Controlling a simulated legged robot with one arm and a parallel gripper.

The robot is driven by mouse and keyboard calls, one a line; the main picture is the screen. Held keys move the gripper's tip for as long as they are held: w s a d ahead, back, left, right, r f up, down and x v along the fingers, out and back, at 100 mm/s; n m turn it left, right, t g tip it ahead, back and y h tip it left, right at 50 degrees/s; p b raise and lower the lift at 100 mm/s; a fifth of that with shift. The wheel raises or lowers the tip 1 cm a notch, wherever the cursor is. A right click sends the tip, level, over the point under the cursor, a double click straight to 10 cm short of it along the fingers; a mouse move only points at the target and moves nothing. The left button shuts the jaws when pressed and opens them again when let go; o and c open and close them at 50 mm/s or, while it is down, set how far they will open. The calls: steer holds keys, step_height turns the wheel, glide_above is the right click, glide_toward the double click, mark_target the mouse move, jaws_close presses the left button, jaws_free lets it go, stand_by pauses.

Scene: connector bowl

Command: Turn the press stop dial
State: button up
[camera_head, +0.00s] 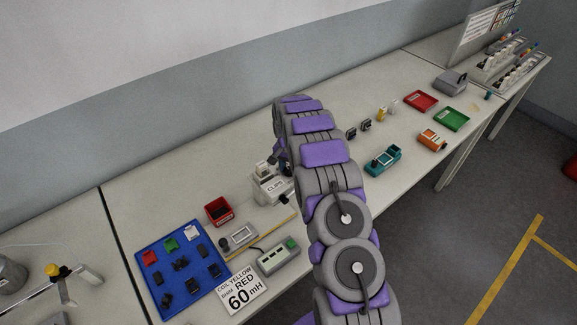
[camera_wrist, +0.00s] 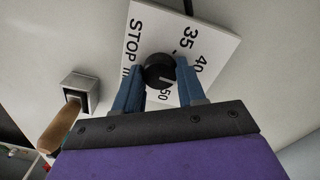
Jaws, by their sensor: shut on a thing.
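The press stop dial (camera_wrist: 158,71) is a round black knob with a white pointer line. It sits on a white plate (camera_wrist: 212,42) printed with STOP and numbers such as 35, 40 and 50 in the wrist view. My gripper (camera_wrist: 159,82) has its blue fingers on both sides of the knob and is shut on it. In the head view the dial is hidden behind my arm and the press. The white and grey press (camera_head: 270,184) stands beside my gripper there; my gripper is mostly hidden.
A blue mat (camera_head: 204,248) with coloured and black parts lies at the left. A red bin (camera_head: 218,210) and a grey box with a green button (camera_head: 278,257) are near the press. A wooden-handled lever (camera_wrist: 60,128) is close to my gripper.

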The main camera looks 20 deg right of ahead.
mark_target(287, 168)
steer(key=shift+w+r+m+p, duration=0.1)
steer(key=shift+m+p, duration=0.4)
steer(key=shift+m, duration=1.1)
steer(key=o, duration=1.1)
steer(key=shift+c, duration=0.2)
step_height(287, 168, up, 17)
steer(key=p, duration=0.1)
steer(key=shift+w+a+p, duration=0.15)
steer(key=shift+w+p, duration=0.1)
steer(key=shift+p, duration=0.1)
steer(key=shift+r, duration=0.15)
